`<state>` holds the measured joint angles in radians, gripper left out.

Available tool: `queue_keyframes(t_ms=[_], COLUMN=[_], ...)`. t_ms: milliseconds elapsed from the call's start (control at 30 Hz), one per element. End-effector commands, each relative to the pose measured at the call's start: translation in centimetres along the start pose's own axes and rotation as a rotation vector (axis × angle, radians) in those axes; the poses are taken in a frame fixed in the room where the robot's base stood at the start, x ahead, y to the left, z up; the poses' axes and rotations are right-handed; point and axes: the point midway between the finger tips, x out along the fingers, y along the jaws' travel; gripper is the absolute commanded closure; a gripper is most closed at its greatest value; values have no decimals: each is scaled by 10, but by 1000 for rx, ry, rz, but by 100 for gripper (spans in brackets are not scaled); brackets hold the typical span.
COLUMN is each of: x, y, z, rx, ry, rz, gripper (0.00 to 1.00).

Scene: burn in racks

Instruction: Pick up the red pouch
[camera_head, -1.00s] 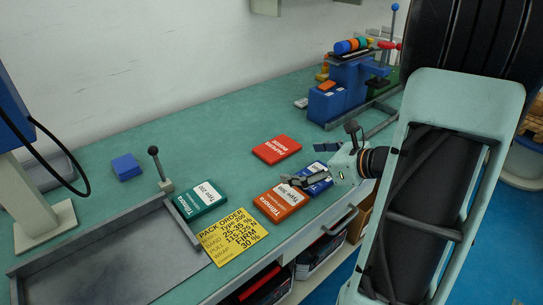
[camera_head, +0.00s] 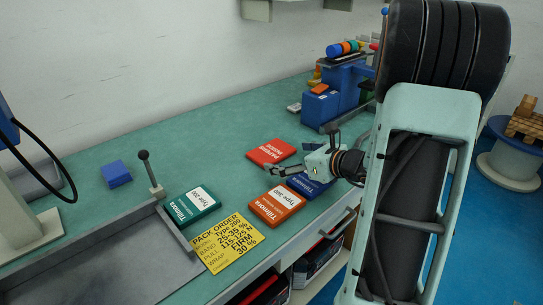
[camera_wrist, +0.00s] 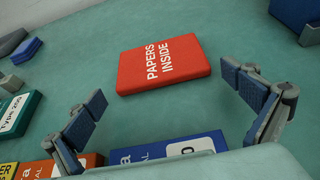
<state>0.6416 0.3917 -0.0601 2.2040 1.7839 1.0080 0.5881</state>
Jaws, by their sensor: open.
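The red pouch (camera_head: 271,152), with white lettering, lies flat on the green bench. In the wrist view the red pouch (camera_wrist: 163,63) reads "PAPERS INSIDE" and lies ahead of the fingers, near the middle of the picture. My gripper (camera_head: 268,160) is open and empty, with its fingers at the pouch's near side in the head view. In the wrist view the two blue-padded fingers of my gripper (camera_wrist: 170,92) are spread wide, with the pouch beyond the gap between them. I cannot tell how high they are above the bench.
A blue pouch (camera_wrist: 165,149) lies just under my gripper, with an orange pouch (camera_head: 277,205) beside it. A green pouch (camera_head: 192,206), a yellow order card (camera_head: 228,243) and a metal tray (camera_head: 100,262) are left. A blue machine (camera_head: 335,98) stands behind right.

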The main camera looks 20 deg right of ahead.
Motion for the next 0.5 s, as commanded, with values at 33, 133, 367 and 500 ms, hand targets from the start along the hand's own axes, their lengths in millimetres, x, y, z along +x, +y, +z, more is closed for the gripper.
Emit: queue_keyframes(t_ms=[33,133,367,500], x=[10,19,20,19], y=[0,0,0,0], z=[-3,-1,0,0], rx=[-1,0,0,0], ry=[1,0,1,1], rz=[2,1,-1,-1], gripper=[0,0,2,18])
